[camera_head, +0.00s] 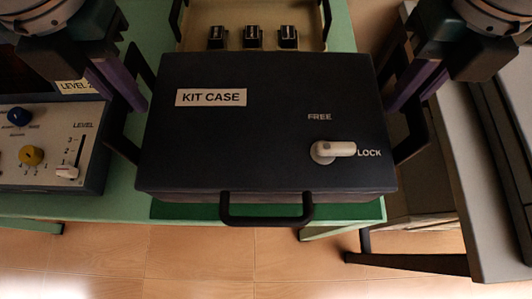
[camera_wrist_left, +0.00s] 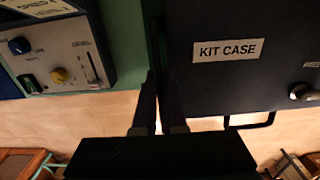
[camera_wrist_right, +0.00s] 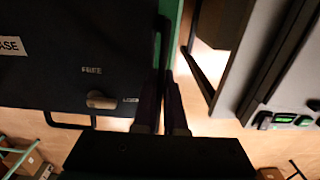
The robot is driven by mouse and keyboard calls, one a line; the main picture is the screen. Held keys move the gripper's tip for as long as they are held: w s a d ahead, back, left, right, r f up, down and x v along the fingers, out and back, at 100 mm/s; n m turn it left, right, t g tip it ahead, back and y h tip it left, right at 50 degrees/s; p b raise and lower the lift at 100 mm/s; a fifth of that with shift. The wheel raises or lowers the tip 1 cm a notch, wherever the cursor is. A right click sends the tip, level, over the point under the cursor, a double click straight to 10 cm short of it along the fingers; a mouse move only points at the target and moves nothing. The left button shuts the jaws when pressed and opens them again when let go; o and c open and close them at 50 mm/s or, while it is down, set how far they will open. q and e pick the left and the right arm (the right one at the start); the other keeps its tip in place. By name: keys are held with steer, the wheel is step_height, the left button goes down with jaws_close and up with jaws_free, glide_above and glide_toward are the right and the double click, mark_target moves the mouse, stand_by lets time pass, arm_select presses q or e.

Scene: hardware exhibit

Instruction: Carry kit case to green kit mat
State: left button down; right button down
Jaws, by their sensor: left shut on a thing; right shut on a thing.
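The dark kit case (camera_head: 270,125) is level, lid shut, with its white latch (camera_head: 334,151) turned toward LOCK. My left gripper (camera_head: 138,108) is shut on the case's left side handle; it also shows in the left wrist view (camera_wrist_left: 158,75). My right gripper (camera_head: 392,108) is shut on the right side handle and shows in the right wrist view (camera_wrist_right: 168,75). The green kit mat (camera_head: 180,211) shows as a darker green strip below the case's front edge. The case hides the rest of it. I cannot tell whether the case touches the mat.
A control panel with knobs and a LEVEL slider (camera_head: 50,150) stands close on the left. A beige tray (camera_head: 270,14) with several small black parts lies behind the case. A grey bench (camera_head: 480,190) is on the right. The light green table (camera_head: 120,207) ends just in front.

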mark_target(147, 120)
arm_select(q)
steer(key=shift+f, duration=0.5)
arm_select(e)
steer(key=shift+f, duration=0.5)
arm_select(q)
steer(key=shift+f+b, duration=0.15)
steer(key=shift+b, duration=0.25)
arm_select(e)
steer(key=shift+w+f, duration=0.1)
steer(key=shift+f, duration=0.05)
